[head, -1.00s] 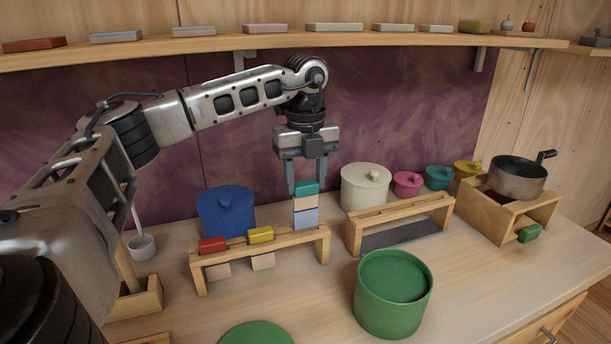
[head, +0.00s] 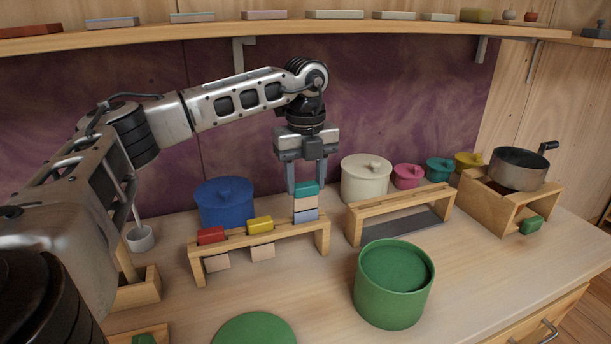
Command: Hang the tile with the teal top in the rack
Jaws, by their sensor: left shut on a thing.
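The tile with the teal top (head: 306,189) is upright, with a pale beige band and a light blue lower part below the teal. My left gripper (head: 306,187) points down and is shut on its teal top. The tile stands over the right part of the left wooden rack (head: 284,240). Its lower end is hidden at the rack's top rail; I cannot tell how deep it sits. A red-topped tile (head: 211,235) and a yellow-topped tile (head: 260,225) hang in this rack, their pale lower parts showing underneath. My right gripper is not in view.
A blue lidded pot (head: 224,204) stands behind the rack and a cream pot (head: 365,180) to its right. A second, empty rack (head: 400,209) stands right. A green container (head: 394,290) and green disc (head: 254,330) are in front. A shelf (head: 350,40) runs above.

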